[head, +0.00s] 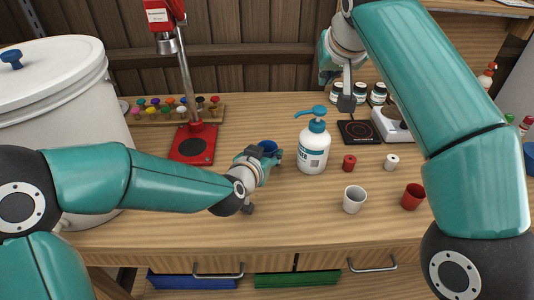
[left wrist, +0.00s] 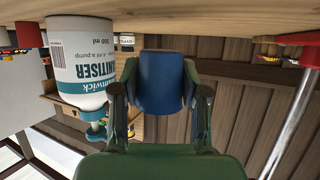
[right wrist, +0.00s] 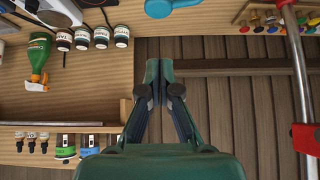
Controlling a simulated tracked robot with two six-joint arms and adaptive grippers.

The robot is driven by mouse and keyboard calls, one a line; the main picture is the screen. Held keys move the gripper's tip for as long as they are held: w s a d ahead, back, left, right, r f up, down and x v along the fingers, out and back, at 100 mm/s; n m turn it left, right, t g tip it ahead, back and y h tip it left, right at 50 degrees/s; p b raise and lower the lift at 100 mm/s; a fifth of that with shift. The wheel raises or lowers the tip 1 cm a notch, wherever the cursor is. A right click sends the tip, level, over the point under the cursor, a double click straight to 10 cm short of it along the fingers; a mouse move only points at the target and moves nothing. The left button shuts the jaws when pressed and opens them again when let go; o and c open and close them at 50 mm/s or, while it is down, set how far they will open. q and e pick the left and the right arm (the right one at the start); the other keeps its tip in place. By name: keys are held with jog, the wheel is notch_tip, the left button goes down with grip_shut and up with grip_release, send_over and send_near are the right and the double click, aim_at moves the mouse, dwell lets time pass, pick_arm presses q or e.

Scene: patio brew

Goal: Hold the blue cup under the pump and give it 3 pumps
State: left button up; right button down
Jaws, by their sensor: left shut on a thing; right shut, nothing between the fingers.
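The blue cup (head: 267,147) is between the fingers of my left gripper (head: 264,158), just left of the pump bottle. In the left wrist view the cup (left wrist: 161,82) fills the gap between the fingers (left wrist: 160,95). The white sanitiser bottle (head: 313,152) with its blue pump head (head: 318,112) stands upright on the table. The bottle (left wrist: 82,62) also shows in the left wrist view, apart from the cup. My right gripper (head: 346,103) is shut and empty, raised right of the pump head. Its closed fingers (right wrist: 160,75) show in the right wrist view.
A red spool (head: 349,162), white cup (head: 354,199), red cup (head: 413,196) and white spool (head: 391,161) stand right of the bottle. A red press stand (head: 193,143) and a large white pot (head: 52,95) are at left. A black hot plate (head: 359,132) is behind.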

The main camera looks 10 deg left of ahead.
jog(key=v, duration=1.2)
pick_arm(q)
jog(key=shift+a, duration=0.15)
pick_arm(e)
jog(key=shift+f, duration=0.25)
